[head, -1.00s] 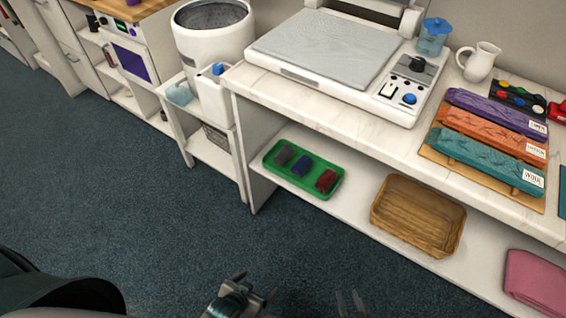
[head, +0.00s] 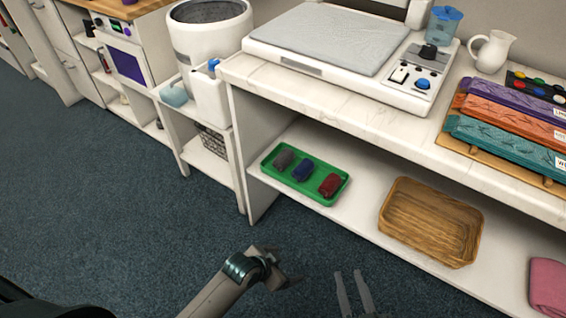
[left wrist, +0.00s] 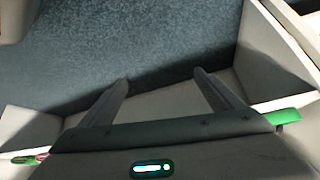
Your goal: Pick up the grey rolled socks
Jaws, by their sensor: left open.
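The grey rolled socks (head: 284,160) lie at the left end of a green tray (head: 295,187) on the lower shelf. Dark blue (head: 302,170) and dark red (head: 330,185) rolls lie beside them. My left gripper (head: 289,268) is open and empty, below and in front of the tray in the head view. In the left wrist view its fingers (left wrist: 162,80) stand apart over floor and shelf, and part of the green tray (left wrist: 283,116) shows at the right edge. The grey socks cannot be made out there. My right gripper (head: 348,274) shows two separated, empty fingers at the bottom.
A wooden basket (head: 428,222) stands right of the tray, and pink cloth (head: 548,285) lies further right. The white countertop (head: 380,128) overhangs the shelf. A vertical side panel (head: 252,165) bounds the shelf on the left. Open carpet (head: 120,200) lies in front.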

